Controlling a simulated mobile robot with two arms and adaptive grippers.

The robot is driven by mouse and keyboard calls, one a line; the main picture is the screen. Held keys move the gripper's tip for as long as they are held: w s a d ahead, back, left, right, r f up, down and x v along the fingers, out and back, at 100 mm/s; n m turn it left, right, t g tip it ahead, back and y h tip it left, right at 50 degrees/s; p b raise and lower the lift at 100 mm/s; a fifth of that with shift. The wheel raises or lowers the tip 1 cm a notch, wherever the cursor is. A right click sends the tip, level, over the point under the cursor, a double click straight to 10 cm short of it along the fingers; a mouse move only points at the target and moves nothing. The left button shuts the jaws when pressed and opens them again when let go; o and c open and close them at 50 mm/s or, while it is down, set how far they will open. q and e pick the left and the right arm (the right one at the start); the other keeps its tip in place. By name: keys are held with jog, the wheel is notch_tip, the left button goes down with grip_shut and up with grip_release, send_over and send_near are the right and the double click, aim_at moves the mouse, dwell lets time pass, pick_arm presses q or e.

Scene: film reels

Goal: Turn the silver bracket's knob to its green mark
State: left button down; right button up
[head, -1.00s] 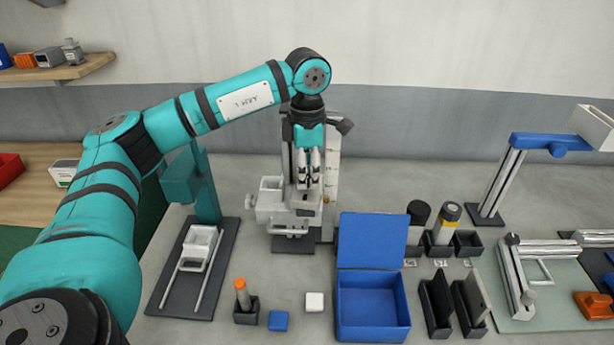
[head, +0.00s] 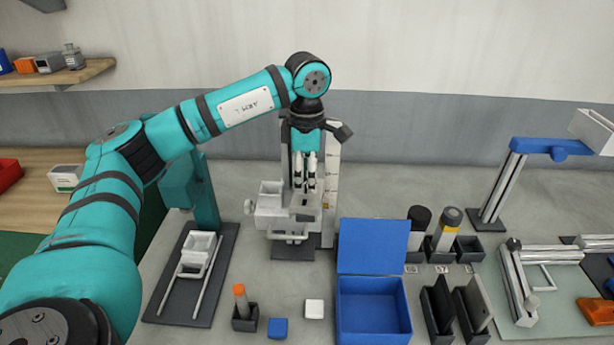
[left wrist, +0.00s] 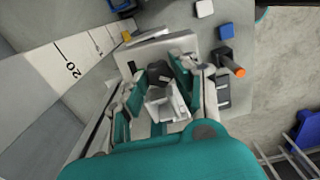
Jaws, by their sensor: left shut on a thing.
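The silver-grey bracket (head: 272,218) sits low on an upright stand left of the table's middle, with a pale open box on its left. My left gripper (head: 305,190) points straight down onto the bracket. Its fingers are shut on the bracket's knob, which they mostly hide in the head view. In the left wrist view the two fingers of my left gripper (left wrist: 160,88) stand around small dark and pale grey parts. I cannot make out the green mark in either view. My right gripper is not in view.
A scale strip (head: 331,180) stands close behind the gripper on its right. A blue open box (head: 375,325) is in front to the right. A teal stand (head: 203,205) rises on the left. A white block (head: 314,309) and a blue block (head: 277,328) lie in front.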

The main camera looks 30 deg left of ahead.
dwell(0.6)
pick_arm(q)
jog(key=c, duration=1)
grip_release()
jog(key=shift+r, duration=0.15)
notch_tip(320, 180, up, 12)
jog(key=shift+f, duration=0.1)
